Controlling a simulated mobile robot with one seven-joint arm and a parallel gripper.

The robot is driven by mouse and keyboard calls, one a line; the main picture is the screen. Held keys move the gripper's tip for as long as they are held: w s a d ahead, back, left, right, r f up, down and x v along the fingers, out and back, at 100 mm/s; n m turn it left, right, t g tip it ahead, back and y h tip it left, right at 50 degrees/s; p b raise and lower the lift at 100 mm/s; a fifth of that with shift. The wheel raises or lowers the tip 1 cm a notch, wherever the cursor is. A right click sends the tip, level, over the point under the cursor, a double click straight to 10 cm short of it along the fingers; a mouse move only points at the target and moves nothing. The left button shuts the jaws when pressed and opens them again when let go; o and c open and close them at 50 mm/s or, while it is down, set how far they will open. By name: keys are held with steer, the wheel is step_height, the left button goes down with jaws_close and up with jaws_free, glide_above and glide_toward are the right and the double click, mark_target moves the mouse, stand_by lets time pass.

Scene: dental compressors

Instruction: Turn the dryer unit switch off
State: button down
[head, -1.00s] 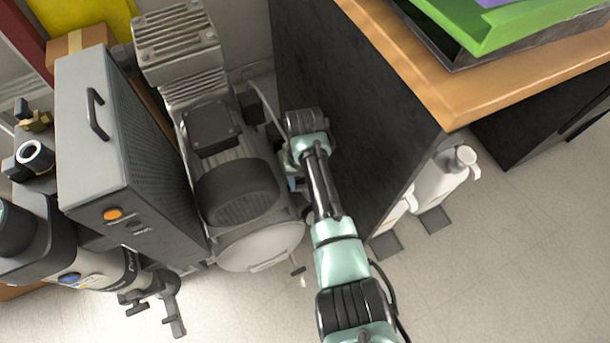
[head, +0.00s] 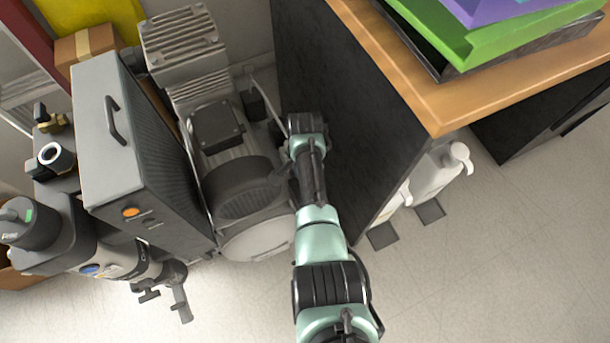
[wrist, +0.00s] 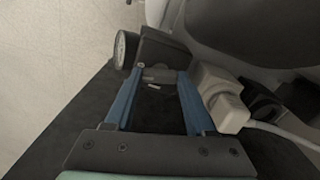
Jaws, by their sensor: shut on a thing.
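A tall grey box unit (head: 105,140) with a handle, vented side and an orange switch (head: 131,213) on its front stands left in the head view; I take it as the dryer unit. My gripper (wrist: 161,75) shows in the wrist view, with blue fingers closed around a small dark-grey fitting (wrist: 160,76). This fitting adjoins a dark block beside a round gauge (wrist: 125,49). In the head view my arm reaches down between the compressor (head: 235,185) and the black cabinet side, right of the grey box and apart from its orange switch. The fingertips are hidden there.
The black cabinet (head: 345,120) with a wooden top (head: 410,75) stands close to my arm's right. A white plug (wrist: 222,101) with a cable is beside the right finger. White bottles (head: 437,175) stand by the cabinet. Floor (head: 500,260) is clear at the front right.

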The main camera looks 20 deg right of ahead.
steer(key=shift+d+r+m, duration=0.1)
steer(key=shift+m, duration=1.2)
steer(key=shift+c, duration=1.2)
jaws_free()
step_height(320, 180, up, 13)
steer(key=p, duration=0.6)
